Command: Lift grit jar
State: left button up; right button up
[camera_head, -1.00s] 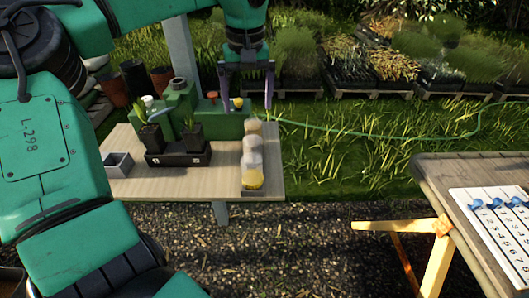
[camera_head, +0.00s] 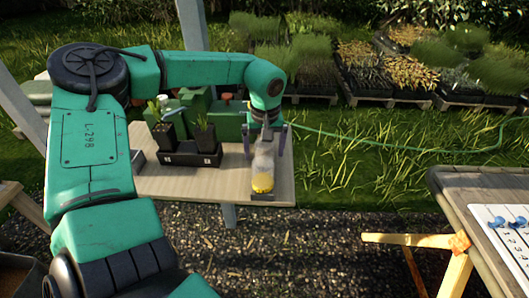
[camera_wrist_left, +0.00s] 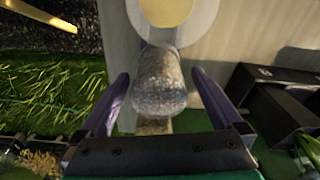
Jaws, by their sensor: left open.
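A grey speckled jar, which looks like the grit jar (camera_wrist_left: 160,85), stands in a row of jars on the table. It shows in the head view (camera_head: 264,158) behind a yellow-topped jar (camera_head: 262,182). A tan jar (camera_wrist_left: 153,125) is partly hidden at the other end of the row. My left gripper (camera_head: 264,150) is open, pointing down over the row. In the left wrist view its purple fingers (camera_wrist_left: 160,75) are on either side of the grey jar, with a visible gap on each side. My right gripper is out of view.
The jars stand on a pale wooden table (camera_head: 185,187). A black holder (camera_head: 192,158) with potted plants and green blocks (camera_head: 228,120) are to the left. Grass lies beyond the right edge. Another table (camera_head: 460,190) with a numbered sheet is at the right.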

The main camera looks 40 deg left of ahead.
pick_arm(q)
jog(key=c, duration=1.5)
jog(key=shift+r, duration=0.1)
jog(key=shift+c, duration=0.2)
jog(key=shift+r, duration=0.1)
